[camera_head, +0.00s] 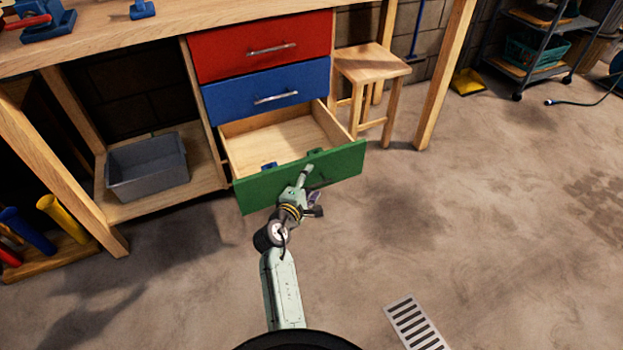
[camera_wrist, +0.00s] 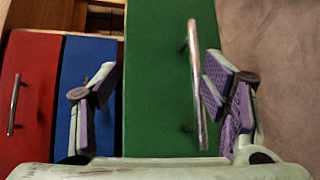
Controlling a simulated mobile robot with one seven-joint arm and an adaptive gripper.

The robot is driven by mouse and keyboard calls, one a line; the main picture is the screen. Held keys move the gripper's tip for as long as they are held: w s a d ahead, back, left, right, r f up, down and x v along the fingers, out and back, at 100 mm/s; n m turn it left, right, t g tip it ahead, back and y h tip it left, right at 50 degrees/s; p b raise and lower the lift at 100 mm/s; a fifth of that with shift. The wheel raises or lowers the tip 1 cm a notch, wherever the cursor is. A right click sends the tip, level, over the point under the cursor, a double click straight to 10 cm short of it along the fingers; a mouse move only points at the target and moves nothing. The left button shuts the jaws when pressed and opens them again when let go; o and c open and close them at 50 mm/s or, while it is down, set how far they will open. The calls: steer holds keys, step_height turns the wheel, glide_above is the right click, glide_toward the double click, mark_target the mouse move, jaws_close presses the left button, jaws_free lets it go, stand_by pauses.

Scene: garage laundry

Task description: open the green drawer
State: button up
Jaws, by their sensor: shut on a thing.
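The green drawer (camera_head: 340,165) is the lowest of the drawers under the workbench, and it stands pulled well out with its pale wooden inside showing. Its green front also fills the middle of the wrist view (camera_wrist: 155,60), with the metal handle (camera_wrist: 194,80) beside my right-hand finger pads. My gripper (camera_head: 312,180) is at the drawer front, with its fingers spread across it. In the wrist view, one finger is past the front's top edge and the other is at the handle. The exact contact is partly hidden.
The blue drawer (camera_head: 264,94) and red drawer (camera_head: 260,47) above are shut. A wooden stool (camera_head: 370,65) stands close to the right of the drawers. A grey bin (camera_head: 147,168) sits on the lower shelf at left. The floor in front is clear, with a drain grate (camera_head: 415,323).

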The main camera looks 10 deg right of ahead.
steer(key=r, duration=0.1)
steer(key=a+r, duration=0.1)
steer(key=shift+s+r+t, duration=0.1)
steer(key=shift+r+t, duration=0.2)
steer(key=shift+r, duration=0.05)
steer(key=c, duration=0.4)
steer(key=shift+o, duration=0.2)
steer(key=f+p+v, duration=0.1)
steer(key=v, duration=0.7)
steer(key=shift+s+f, duration=0.25)
steer(key=shift+s, duration=0.3)
steer(key=shift+p, duration=0.3)
